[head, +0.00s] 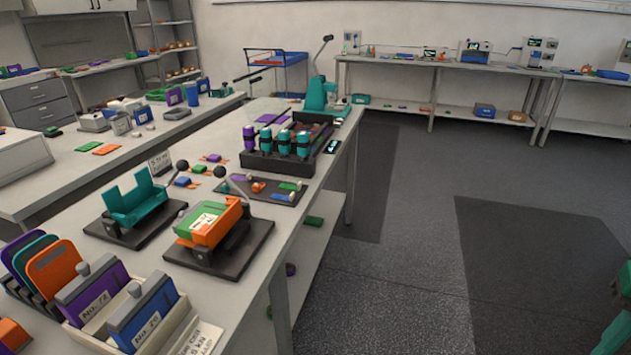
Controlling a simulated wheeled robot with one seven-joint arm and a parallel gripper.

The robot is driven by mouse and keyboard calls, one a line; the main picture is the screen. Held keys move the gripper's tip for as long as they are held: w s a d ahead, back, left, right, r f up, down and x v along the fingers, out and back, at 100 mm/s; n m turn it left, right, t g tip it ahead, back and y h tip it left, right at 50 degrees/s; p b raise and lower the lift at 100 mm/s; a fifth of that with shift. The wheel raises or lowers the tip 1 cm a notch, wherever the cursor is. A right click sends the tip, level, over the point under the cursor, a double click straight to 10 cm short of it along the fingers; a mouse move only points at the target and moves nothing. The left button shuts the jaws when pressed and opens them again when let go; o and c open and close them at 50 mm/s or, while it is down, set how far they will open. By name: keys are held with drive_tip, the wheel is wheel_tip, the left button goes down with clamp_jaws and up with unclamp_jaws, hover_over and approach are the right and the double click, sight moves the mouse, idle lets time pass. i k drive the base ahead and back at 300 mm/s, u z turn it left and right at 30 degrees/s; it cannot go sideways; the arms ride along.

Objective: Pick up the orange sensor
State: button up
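A small orange piece (258,187), which may be the orange sensor, lies on a dark mat (232,188) on the near bench. It is too small to make out its shape. White and purple small parts lie on the same mat. A larger orange and green block (210,222) with a white label sits in a dark clamp fixture nearer to me. I do not see my gripper's fingertips.
A teal cradle (135,203) stands on the bench left of the orange fixture. A rack of teal cylinders (283,143) stands behind the mat. Labelled holders with upright plates (148,312) fill the near end. The floor (400,260) right of the bench is clear.

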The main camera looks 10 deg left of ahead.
sight(256, 187)
drive_tip(key=z, duration=1.4)
drive_tip(key=i, duration=1.45)
drive_tip(key=u, duration=3.65)
drive_tip(key=i, duration=0.3)
drive_tip(key=u, duration=0.35)
